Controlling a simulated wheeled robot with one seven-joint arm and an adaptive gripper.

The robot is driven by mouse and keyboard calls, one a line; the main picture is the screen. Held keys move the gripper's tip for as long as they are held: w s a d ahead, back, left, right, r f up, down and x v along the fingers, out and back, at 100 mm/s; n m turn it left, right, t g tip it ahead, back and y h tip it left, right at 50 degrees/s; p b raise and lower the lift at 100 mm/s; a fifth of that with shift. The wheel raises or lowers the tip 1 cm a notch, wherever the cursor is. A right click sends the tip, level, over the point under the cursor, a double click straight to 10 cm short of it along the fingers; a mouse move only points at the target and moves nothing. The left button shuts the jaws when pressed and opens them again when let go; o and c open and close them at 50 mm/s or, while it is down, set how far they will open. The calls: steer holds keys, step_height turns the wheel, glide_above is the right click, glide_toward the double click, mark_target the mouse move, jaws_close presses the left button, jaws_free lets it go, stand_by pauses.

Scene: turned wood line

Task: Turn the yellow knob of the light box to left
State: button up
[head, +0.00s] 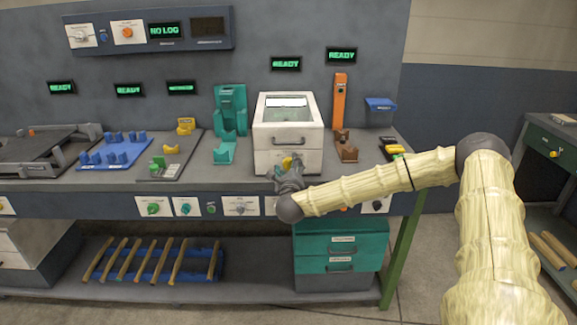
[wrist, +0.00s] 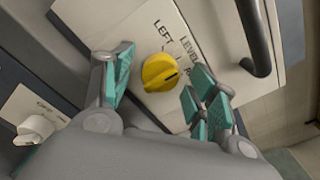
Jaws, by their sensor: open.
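The light box (head: 288,110) is a white box with a glazed top and a dark front handle, standing on the bench in the head view. Its yellow knob (wrist: 160,72) shows in the wrist view on a white panel, by the printed words "LEFT" and "LEVEL". In the head view my gripper (head: 287,172) is at the box's lower front and partly hides the knob.
A dark handle (wrist: 255,40) sticks out close to the right finger in the wrist view. A white knob (wrist: 36,128) is at lower left. On the bench, a teal stand (head: 230,110) is left of the box and an orange post (head: 340,100) right of it.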

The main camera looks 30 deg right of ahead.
steer(key=shift+w+d, duration=0.15)
steer(key=shift+w, duration=0.05)
steer(key=c, duration=1)
steer(key=shift+c, duration=0.2)
steer(key=shift+n, duration=0.4)
steer(key=shift+n+b, duration=0.45)
steer(key=shift+n, duration=3.65)
steer(key=shift+f+n, duration=0.1)
steer(key=shift+n, duration=0.4)
